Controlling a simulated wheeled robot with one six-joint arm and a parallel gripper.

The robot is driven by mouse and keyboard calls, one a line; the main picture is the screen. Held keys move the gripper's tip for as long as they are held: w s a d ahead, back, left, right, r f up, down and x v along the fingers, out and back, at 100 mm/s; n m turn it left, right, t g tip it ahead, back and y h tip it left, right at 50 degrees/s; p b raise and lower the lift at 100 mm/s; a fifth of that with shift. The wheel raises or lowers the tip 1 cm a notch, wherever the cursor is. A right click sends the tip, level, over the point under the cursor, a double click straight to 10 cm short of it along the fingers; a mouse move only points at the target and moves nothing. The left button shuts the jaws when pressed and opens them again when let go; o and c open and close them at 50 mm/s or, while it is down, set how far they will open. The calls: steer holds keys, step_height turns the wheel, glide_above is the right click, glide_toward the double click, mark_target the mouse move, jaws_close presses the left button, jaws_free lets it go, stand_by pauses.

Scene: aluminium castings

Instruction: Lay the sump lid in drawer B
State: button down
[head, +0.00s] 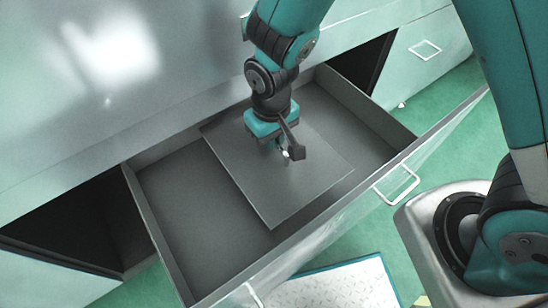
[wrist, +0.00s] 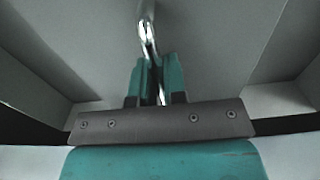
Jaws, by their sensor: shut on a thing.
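The sump lid (head: 240,160) is a flat dark grey square plate with a small shiny handle (wrist: 148,42) at its middle. It is over the right and middle part of an open grey drawer (head: 190,195), roughly level; I cannot tell whether it touches the drawer floor. My gripper (head: 281,150) points down and is shut on the lid's handle; its teal fingers also show in the wrist view (wrist: 157,85). The lid fills much of the wrist view (wrist: 210,45). No letter is readable on the drawer.
The drawer's left part is bare. Its front has a white wire handle (head: 397,184). A white patterned sheet (head: 340,285) lies in front on the green floor (head: 440,130).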

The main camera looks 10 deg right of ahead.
mark_target(272, 157)
steer(key=shift+f+b, duration=0.4)
steer(key=shift+f, duration=3.05)
steer(key=c, duration=1.6)
jaws_free()
steer(key=shift+f, duration=0.2)
steer(key=o, duration=0.4)
steer(key=shift+o, duration=0.2)
